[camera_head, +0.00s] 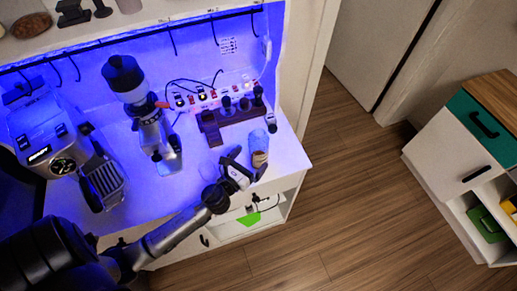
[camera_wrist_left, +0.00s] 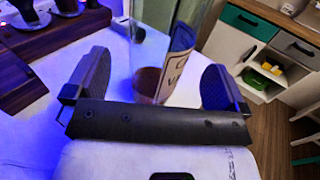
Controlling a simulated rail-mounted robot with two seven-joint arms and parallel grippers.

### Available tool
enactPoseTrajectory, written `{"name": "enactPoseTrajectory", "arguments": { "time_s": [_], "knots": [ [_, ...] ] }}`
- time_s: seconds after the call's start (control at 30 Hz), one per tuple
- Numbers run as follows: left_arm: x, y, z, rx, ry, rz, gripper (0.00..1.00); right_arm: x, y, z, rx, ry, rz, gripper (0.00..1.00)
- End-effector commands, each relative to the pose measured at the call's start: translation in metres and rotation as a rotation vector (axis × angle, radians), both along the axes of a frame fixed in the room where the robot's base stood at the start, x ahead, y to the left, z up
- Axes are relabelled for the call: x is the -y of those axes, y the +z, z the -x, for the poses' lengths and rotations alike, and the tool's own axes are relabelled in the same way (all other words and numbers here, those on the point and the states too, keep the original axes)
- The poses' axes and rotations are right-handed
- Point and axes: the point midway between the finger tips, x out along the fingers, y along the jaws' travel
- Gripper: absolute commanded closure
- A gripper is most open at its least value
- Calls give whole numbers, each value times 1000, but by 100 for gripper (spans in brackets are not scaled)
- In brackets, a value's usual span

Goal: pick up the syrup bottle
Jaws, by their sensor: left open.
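The syrup bottle (camera_head: 259,141) is a clear cylinder with a label and a brown lower part. It stands upright near the right front corner of the white counter. My left gripper (camera_head: 248,162) is open just in front of the bottle. In the left wrist view the bottle (camera_wrist_left: 150,45) rises between and beyond the two dark fingers of my left gripper (camera_wrist_left: 155,80). I cannot tell whether either finger touches it. The bottle's top is cut off in that view. My right gripper is not in view.
A dark wooden rack (camera_head: 213,132) with several black-handled tools stands behind the bottle. A grinder (camera_head: 150,128) and an espresso machine (camera_head: 52,150) stand further left. The counter's right edge is close to the bottle. A separate cabinet (camera_head: 452,140) stands across the floor.

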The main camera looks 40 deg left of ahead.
Motion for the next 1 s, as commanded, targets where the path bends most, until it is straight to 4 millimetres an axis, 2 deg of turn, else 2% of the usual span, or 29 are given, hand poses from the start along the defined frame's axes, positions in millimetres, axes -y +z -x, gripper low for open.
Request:
{"name": "enactPoseTrajectory", "arguments": {
  "time_s": [0.33, 0.7, 1.0],
  "knots": [
    [-5, 3, -42, 1, 0, 1, 0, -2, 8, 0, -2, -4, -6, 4],
    [-5, 3, -49, 0, 0, 1, 0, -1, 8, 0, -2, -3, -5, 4],
    [-5, 3, -49, 0, 0, 1, 28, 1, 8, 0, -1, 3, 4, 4]
  ]
}}
